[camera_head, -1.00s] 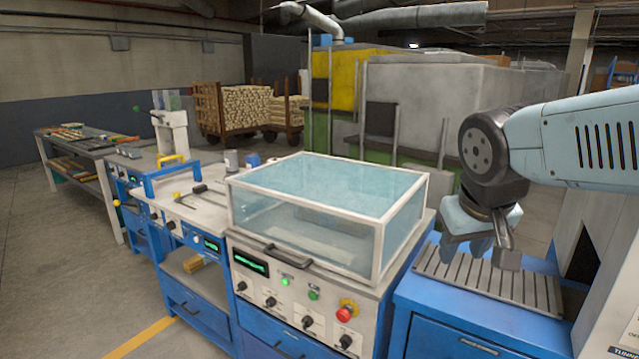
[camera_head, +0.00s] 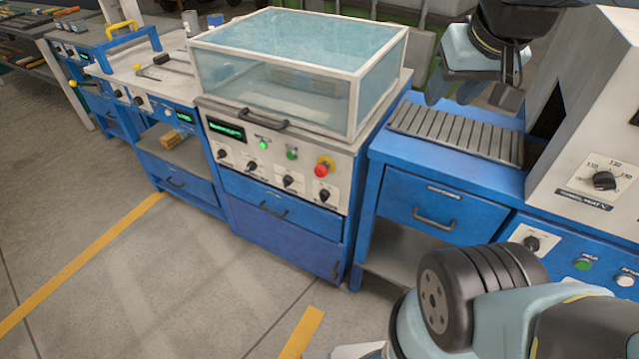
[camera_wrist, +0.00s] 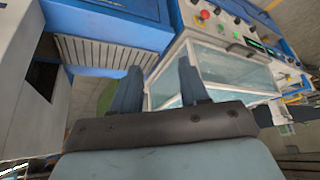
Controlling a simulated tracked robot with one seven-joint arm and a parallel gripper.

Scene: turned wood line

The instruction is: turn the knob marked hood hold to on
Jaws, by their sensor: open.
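The machine with the clear hood (camera_head: 352,92) stands at centre, its hood down. Its front panel carries a row of black knobs, at the left (camera_head: 222,153), second (camera_head: 251,166), third (camera_head: 287,181) and right (camera_head: 324,195). Their labels are too small to read, so I cannot tell which is marked hood hold. My gripper (camera_head: 474,92) is open and empty, above the slatted bench right of the hood. In the wrist view my gripper (camera_wrist: 160,82) shows both fingers apart, with the hood behind them and the knob panel at the upper right.
A red stop button (camera_head: 323,168) and green buttons sit above the knobs. A handle (camera_head: 263,121) juts from the hood front. The slatted bench (camera_head: 455,135) and a white cabinet (camera_head: 590,125) with another dark knob (camera_head: 605,180) stand right. The floor in front is clear.

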